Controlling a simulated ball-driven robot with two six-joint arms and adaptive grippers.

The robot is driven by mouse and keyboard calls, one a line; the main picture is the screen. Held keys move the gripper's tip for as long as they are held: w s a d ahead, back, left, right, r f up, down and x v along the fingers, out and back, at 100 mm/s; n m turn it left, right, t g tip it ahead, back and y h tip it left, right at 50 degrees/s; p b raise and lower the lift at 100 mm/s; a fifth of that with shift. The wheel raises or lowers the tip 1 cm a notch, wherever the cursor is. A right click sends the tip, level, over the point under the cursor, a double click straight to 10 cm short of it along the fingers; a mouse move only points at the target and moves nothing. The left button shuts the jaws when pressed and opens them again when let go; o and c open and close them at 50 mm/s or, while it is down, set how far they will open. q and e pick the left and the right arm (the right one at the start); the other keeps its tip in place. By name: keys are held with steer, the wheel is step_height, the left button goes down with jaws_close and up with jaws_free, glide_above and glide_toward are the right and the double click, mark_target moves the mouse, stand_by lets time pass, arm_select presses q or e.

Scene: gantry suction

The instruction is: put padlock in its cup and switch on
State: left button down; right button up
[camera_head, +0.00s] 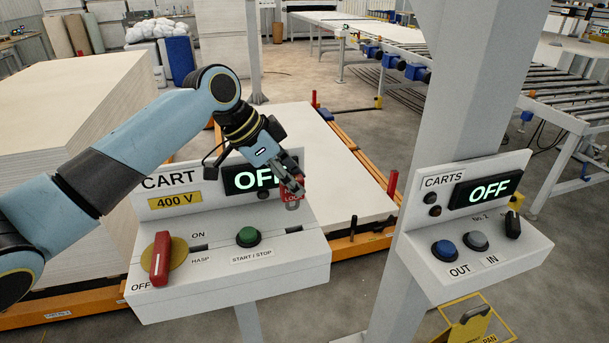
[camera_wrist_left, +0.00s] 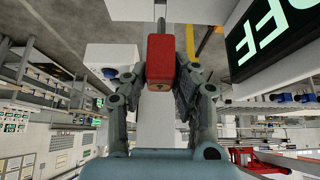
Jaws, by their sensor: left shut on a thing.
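My left gripper (camera_head: 291,183) is shut on a red padlock (camera_head: 292,189). The padlock is held in front of the right end of the CART display, above the control box. In the left wrist view, the red padlock (camera_wrist_left: 160,60) sits between the two fingers. A small grey part shows below its red body in the head view. The red switch handle (camera_head: 161,258) stands upright on a yellow disc, at the left of the box. The CART display (camera_head: 243,179) reads OFF, partly covered by my gripper. I cannot make out a cup. My right gripper is not in view.
The CART box (camera_head: 230,294) carries a green START/STOP button (camera_head: 248,236) and dark slots. To the right, a CARTS box (camera_head: 474,267) on a grey post has blue and grey buttons; its display reads OFF. White stacked boards stand behind.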

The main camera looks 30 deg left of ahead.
mark_target(293, 198)
arm_select(q)
steer(key=shift+w+d, duration=0.1)
steer(key=shift+r+p, duration=0.1)
steer(key=shift+p, duration=0.2)
step_height(293, 198, down, 4)
steer(key=shift+r+b, duration=0.15)
steer(key=shift+b, duration=0.85)
steer(key=shift+f, duration=0.3)
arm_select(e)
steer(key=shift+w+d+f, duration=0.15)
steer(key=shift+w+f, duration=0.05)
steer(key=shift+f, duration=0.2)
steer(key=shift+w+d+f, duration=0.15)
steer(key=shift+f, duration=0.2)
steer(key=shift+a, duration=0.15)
arm_select(q)
steer(key=shift+f, duration=0.1)
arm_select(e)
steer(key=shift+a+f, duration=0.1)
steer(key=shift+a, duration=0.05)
